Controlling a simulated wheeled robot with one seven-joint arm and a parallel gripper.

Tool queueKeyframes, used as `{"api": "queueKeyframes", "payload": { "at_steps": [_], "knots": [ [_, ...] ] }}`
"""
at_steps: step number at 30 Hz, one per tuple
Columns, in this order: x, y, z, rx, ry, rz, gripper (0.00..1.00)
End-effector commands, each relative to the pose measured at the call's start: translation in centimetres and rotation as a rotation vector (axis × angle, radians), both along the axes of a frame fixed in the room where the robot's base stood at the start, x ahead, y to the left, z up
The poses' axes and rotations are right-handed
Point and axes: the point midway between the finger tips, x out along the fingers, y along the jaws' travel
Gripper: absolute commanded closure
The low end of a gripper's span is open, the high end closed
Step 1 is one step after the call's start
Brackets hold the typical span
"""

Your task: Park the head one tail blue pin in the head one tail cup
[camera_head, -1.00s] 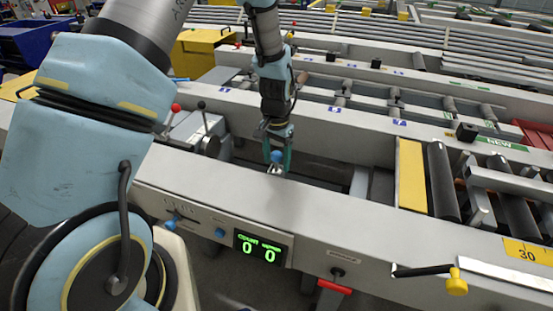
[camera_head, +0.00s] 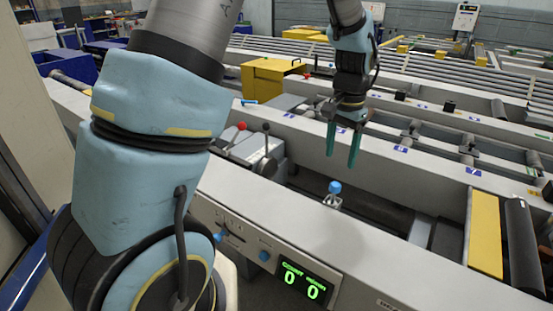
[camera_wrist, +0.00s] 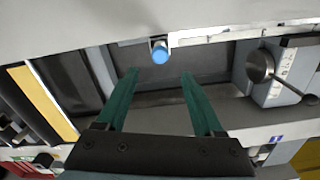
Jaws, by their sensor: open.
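A pin with a round blue head (camera_head: 335,187) stands upright in a small metal holder, which looks like the cup (camera_head: 332,202), on the near grey rail. The fit of its lower part inside the holder is hidden. My gripper (camera_head: 342,157) is open and empty, raised above and beyond the pin, with its two green fingers pointing down. In the wrist view, the blue head (camera_wrist: 160,56) shows past the fingertips, roughly centred between the open fingers (camera_wrist: 160,73) and apart from them.
The near rail (camera_head: 390,240) carries a green counter display (camera_head: 303,283) reading 0 0 and blue knobs on its front. A lever box with red and black knobs (camera_head: 255,150) stands left of the pin. A yellow plate (camera_head: 485,233) and rollers lie to the right.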

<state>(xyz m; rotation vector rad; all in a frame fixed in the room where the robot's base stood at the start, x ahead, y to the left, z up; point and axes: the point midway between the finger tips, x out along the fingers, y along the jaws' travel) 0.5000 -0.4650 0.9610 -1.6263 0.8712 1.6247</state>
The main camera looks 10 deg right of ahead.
Motion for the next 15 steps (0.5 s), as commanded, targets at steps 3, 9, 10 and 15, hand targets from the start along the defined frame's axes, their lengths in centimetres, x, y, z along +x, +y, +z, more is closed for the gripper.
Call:
{"api": "queueKeyframes", "payload": {
  "at_steps": [3,9,10,15],
  "knots": [
    [0.6,1.6,0.4,-0.005,-0.005,0.040,0.31],
    [2.0,12.3,1.8,-0.034,-0.037,0.320,0.31],
    [1.9,14.4,2.0,-0.039,-0.044,0.375,0.31],
    [-0.4,23.9,2.6,-0.062,-0.083,0.658,0.31]
  ]
}}
